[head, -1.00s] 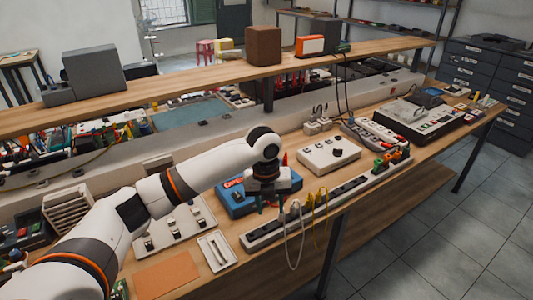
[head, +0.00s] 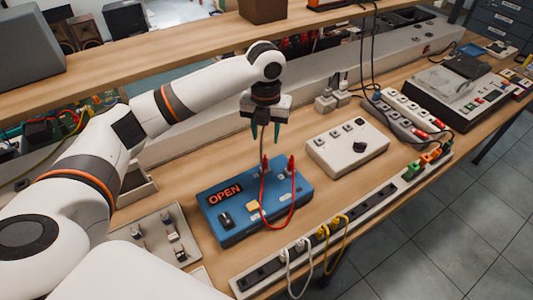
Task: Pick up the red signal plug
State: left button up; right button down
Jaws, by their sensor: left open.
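A blue box (head: 230,208) with a lit display reading OPEN lies on the wooden bench. Two red plugs (head: 291,164) stand upright at its back right edge, the other one at the left (head: 264,165). A red cable loops between them over the box's front. I cannot tell which is the signal plug. My left gripper (head: 265,134) is open and points down above and behind the left red plug, apart from it, with nothing seen between its fingers. My right gripper is not in view.
A power strip (head: 372,202) with yellow and white cables runs along the front edge. A raised shelf (head: 180,47) crosses behind my arm.

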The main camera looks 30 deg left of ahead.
pick_arm(q)
send_over(265, 160)
notch_tip(265, 160, down, 4)
jog(key=shift+s+f+p, duration=0.15)
jog(key=shift+p, duration=0.2)
jog(key=shift+f, duration=0.35)
jog(key=shift+w+f+p, duration=0.2)
jog(key=shift+f+p, duration=0.15)
jog(key=shift+f, duration=0.35)
notch_tip(265, 160, down, 4)
jog(key=shift+s+r+p, duration=0.1)
jog(key=shift+r+p, duration=0.15)
jog(key=shift+p, duration=0.2)
jog(key=shift+f, duration=0.35)
grip_shut()
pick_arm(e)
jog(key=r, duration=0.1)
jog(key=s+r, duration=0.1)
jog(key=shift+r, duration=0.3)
